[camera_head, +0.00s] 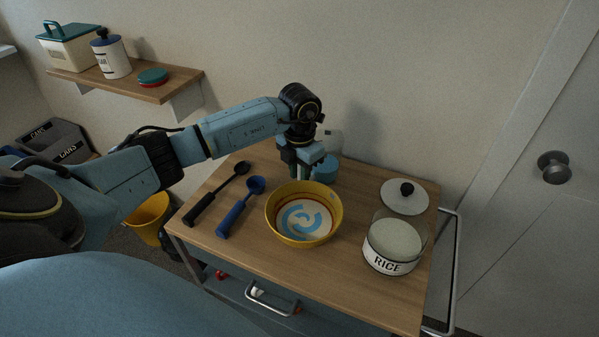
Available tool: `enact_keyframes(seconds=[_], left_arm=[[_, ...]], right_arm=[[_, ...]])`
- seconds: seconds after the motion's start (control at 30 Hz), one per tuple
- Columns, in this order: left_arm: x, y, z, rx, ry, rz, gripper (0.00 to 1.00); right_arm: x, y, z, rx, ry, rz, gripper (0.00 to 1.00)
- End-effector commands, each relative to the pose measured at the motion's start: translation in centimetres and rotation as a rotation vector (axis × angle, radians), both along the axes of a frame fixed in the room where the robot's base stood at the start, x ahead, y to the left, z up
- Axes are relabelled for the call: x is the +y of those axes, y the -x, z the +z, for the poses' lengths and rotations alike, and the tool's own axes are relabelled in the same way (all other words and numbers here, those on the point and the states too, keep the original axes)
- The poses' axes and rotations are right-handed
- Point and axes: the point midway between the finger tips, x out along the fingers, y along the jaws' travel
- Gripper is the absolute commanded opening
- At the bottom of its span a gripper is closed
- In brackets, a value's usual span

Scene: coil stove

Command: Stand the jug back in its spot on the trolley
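My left gripper (302,172) points down over the back of the wooden trolley top (360,290), just behind the yellow bowl. Behind and beside it are a white rounded part (332,141) and, lower, a blue rounded part (327,171). They may belong to the jug, but the gripper and wrist hide much of this area. I cannot tell whether the fingers touch or hold it, or whether it stands on the trolley. My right gripper is not in view.
A yellow bowl (273,213) with a blue pattern inside sits mid-trolley. Black (215,195) and blue (238,208) ladles lie left of it. A rice jar (391,247) stands at right, a knobbed lid (404,201) behind it. A wall shelf (175,90) holds containers.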

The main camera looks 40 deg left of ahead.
Motion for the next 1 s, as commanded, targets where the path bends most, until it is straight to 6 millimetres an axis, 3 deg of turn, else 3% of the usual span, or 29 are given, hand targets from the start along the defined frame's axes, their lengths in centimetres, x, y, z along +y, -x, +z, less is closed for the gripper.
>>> enact_keyframes(seconds=[0.53, 0.7, 1.0], left_arm=[[0.0, -0.1, 10.3, -0.003, -0.001, -0.001, 0.25], [0.0, 0.0, 11.8, -0.001, 0.000, -0.001, 0.25], [0.0, 0.0, 12.1, 0.000, 0.000, 0.000, 0.25]], right_arm=[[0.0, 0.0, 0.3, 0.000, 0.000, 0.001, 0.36], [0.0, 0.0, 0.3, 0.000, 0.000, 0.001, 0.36], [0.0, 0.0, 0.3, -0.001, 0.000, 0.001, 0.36]])
